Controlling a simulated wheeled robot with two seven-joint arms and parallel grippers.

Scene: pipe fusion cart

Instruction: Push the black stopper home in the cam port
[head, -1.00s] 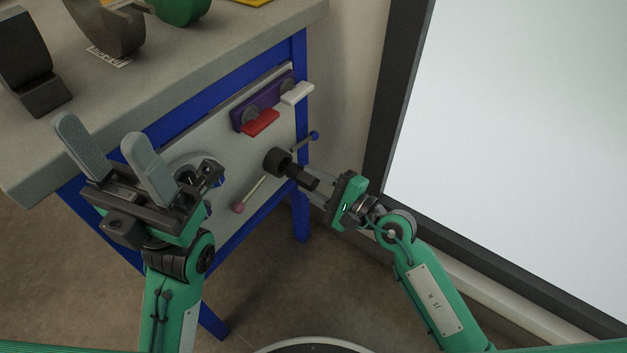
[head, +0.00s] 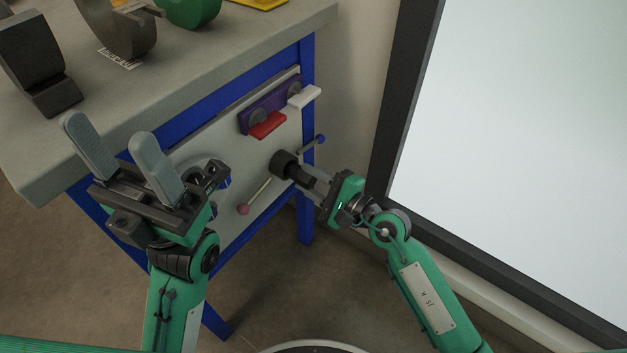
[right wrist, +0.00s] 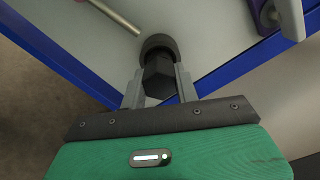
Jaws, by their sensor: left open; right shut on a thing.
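The black stopper (head: 302,176) is held between the fingers of my right gripper (head: 316,187), which is shut on it. Its front end meets the round dark cam port (head: 283,163) on the cart's grey side panel. The right wrist view also shows the stopper (right wrist: 158,78) between the two fingers, with its far end at the port's dark ring (right wrist: 158,44). How deep it sits inside the ring is hidden. My left gripper (head: 118,150) is open and empty, with its fingers up in front of the bench's edge.
A rod with a pink knob (head: 243,209) stands out below left of the port. A blue-knobbed lever (head: 320,139) is to its upper right. Red (head: 267,125) and white (head: 304,97) handles sit above on a purple block. A dark-framed bright panel (head: 520,120) stands at right.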

